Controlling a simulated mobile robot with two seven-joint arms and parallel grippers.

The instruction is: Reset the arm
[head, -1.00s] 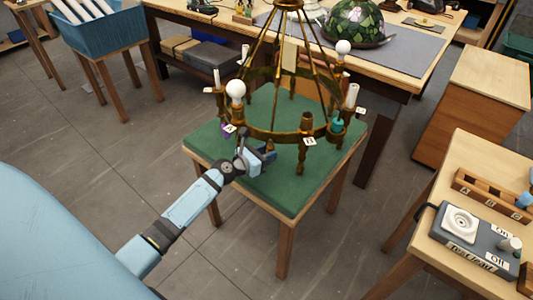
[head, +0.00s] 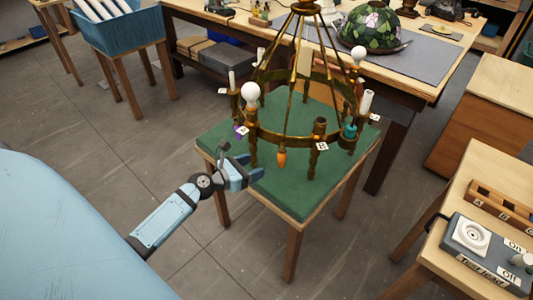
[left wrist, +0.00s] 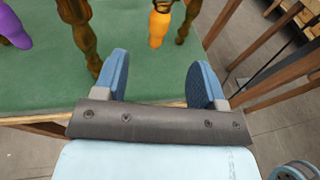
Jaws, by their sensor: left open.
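My left gripper (head: 250,175) is at the near left edge of the green-topped table in the head view. In the left wrist view the same gripper (left wrist: 160,85) has its two blue fingers apart, with nothing between them. A brass chandelier (head: 320,127) stands on the green table, beyond the fingers and not touching them as far as I can see. It bears white bulbs, candle sleeves and letter tags. An orange piece (head: 282,158) hangs under its ring and also shows in the wrist view (left wrist: 159,28). My right gripper is not in view.
The green table (head: 285,197) carries the chandelier. A side table at right holds a test box (head: 485,250) and a wooden tray (head: 500,205). A workbench behind holds a stained-glass shade (head: 368,28). A blue bin (head: 108,33) stands back left. The floor at left is clear.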

